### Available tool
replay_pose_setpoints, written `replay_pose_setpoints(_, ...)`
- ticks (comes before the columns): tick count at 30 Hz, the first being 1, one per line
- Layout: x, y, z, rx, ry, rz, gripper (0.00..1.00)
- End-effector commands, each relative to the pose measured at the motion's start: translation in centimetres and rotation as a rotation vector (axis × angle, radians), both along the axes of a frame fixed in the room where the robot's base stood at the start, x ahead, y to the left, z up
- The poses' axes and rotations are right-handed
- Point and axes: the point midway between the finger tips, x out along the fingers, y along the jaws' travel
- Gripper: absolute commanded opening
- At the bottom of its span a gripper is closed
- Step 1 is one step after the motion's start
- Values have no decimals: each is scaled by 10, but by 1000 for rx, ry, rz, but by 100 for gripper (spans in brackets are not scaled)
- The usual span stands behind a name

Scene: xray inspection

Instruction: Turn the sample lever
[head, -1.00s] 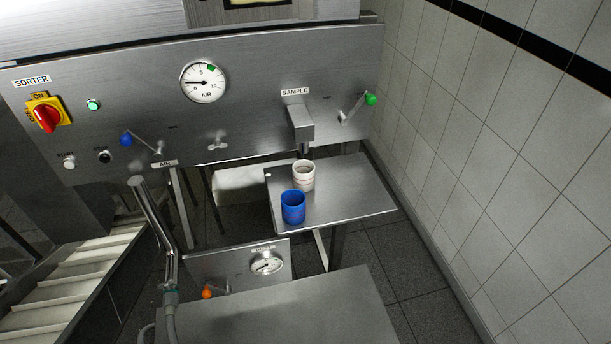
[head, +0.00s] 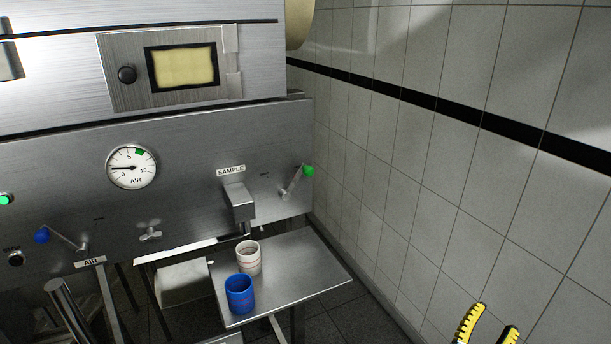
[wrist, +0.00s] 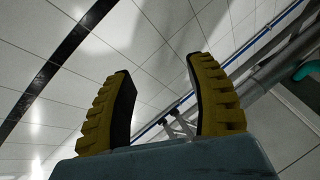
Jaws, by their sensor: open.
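The sample lever with its green knob (head: 308,171) is on the steel panel, right of the SAMPLE label (head: 231,171). Its arm slants up and to the right from its pivot. Below the label is the sample spout (head: 239,200). A white cup (head: 248,258) stands upright under the spout on a small steel shelf. My gripper (head: 490,324) shows at the bottom right of the head view, well to the right of the lever and apart from it. In the wrist view its yellow ridged fingers (wrist: 165,105) are spread with nothing between them.
A blue cup (head: 239,294) stands in front of the white one on the shelf (head: 310,277). A blue-knobbed AIR lever (head: 42,236) and an air gauge (head: 132,167) are on the panel to the left. The tiled wall (head: 430,190) bounds the right side.

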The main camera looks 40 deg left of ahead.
Motion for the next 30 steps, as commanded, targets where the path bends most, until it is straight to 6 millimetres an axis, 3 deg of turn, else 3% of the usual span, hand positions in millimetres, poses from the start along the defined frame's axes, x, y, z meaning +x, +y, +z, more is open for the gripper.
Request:
replay_pose_setpoints(6,53,62,30,-10,113,209,56)
replay_pose_setpoints(10,69,108,54,-48,164,355,56)
replay_pose_setpoints(14,72,159,81,-116,199,509,56)
replay_pose_setpoints(19,54,227,119,-247,222,718,56)
replay_pose_setpoints(24,15,289,150,-423,222,920,56)
replay_pose_setpoints(30,-35,335,170,-614,209,1088,56)
